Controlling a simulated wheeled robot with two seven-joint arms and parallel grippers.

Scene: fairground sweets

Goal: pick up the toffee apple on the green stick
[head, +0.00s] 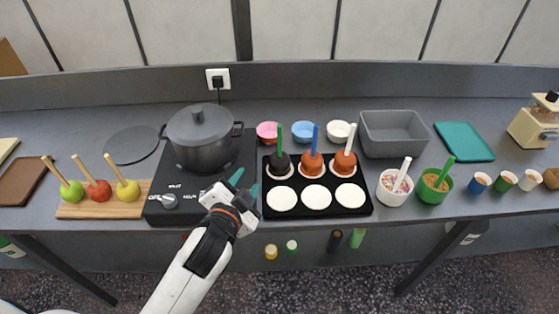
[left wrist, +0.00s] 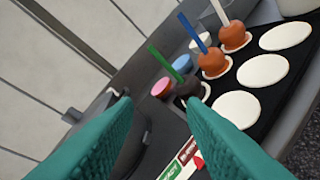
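The dark, nearly black toffee apple (head: 280,165) has a green stick standing up from it. It sits on a white round at the back left of the black tray (head: 314,177). In the left wrist view the dark apple (left wrist: 188,90) shows beyond the fingertips, partly hidden by the right-hand finger. Two orange-brown toffee apples stand to its right, one with a blue stick (head: 312,163) and one with a white stick (head: 344,162). My left gripper (head: 245,183) is open and empty, in front and to the left of the dark apple. My right gripper is out of view.
A grey pot (head: 203,145) stands on the black cooker (head: 160,204), left of the tray. Pink (head: 267,132), blue (head: 303,131) and white (head: 340,131) bowls stand behind the tray. A white sprinkle pot (head: 392,196) and green pot (head: 427,195) stand right. The front row of white rounds is empty.

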